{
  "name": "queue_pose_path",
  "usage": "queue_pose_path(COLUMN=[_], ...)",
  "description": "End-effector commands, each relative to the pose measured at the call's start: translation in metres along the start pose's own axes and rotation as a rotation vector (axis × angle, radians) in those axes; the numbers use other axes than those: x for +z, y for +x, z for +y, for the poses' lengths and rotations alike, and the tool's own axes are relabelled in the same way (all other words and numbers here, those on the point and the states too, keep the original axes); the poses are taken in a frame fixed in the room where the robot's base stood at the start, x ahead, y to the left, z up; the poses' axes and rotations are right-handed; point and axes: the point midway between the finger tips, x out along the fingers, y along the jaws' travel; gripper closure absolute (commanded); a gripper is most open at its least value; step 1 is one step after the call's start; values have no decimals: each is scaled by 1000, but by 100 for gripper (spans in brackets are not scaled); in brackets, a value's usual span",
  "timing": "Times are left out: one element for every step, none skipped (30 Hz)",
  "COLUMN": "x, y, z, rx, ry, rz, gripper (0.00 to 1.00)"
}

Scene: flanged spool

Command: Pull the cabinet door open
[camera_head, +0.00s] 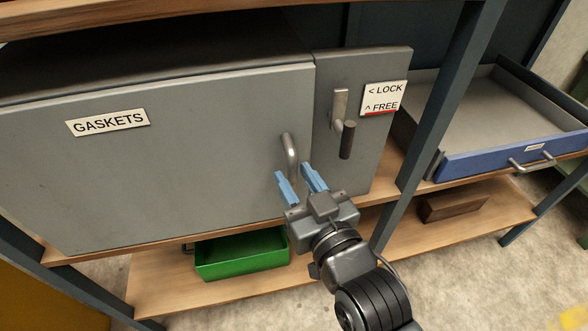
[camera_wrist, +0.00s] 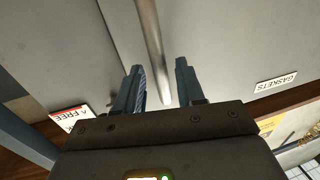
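The grey cabinet door (camera_head: 190,150) labelled GASKETS looks shut; it also fills much of the wrist view (camera_wrist: 225,40). Its curved metal handle (camera_head: 290,148) is near the door's right edge. My gripper (camera_head: 293,170) is open at the handle's lower part. In the wrist view the handle (camera_wrist: 152,45) runs between the two fingers, with a gap on both sides. I cannot tell how deep it sits between them. A dark-gripped lever (camera_head: 347,139) is on the panel right of the door, beside a LOCK/FREE label (camera_head: 384,97). Its grip points downward in the head view.
The cabinet stands on a wooden shelf with dark posts (camera_head: 440,105). A blue-fronted drawer (camera_head: 510,158) is at the right. A green bin (camera_head: 242,256) and a brown block (camera_head: 452,205) are on the lower shelf. The space before the door looks clear except for my arm.

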Motion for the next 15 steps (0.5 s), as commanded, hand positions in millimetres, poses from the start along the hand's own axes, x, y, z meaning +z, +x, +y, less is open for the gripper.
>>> queue_pose_path(x=[-1, -1, -1, -1, 0, 0, 0, 0, 0, 0, 0, 0, 0, 0, 0], y=[6, 9, 12, 13, 15, 16, 17, 17, 18, 18, 18, 18, 17, 17, 17], z=[0, 0, 0, 0, 0, 0, 0, 0, 0, 0, 0, 0, 0, 0, 0], rx=[0, 0, 0, 0, -1, -1, -1, -1, 0, 0, 0, 0, 0, 0, 0], ry=[0, 0, 0, 0, 0, 0, 0, 0, 0, 0, 0, 0, 0, 0, 0], rz=[1, 0, 1, 1, 0, 0, 0, 0, 0, 0, 0, 0, 0, 0, 0], gripper=[62, 62, 62, 62, 62, 62, 62, 62, 62, 62, 62, 62, 62, 62, 63])
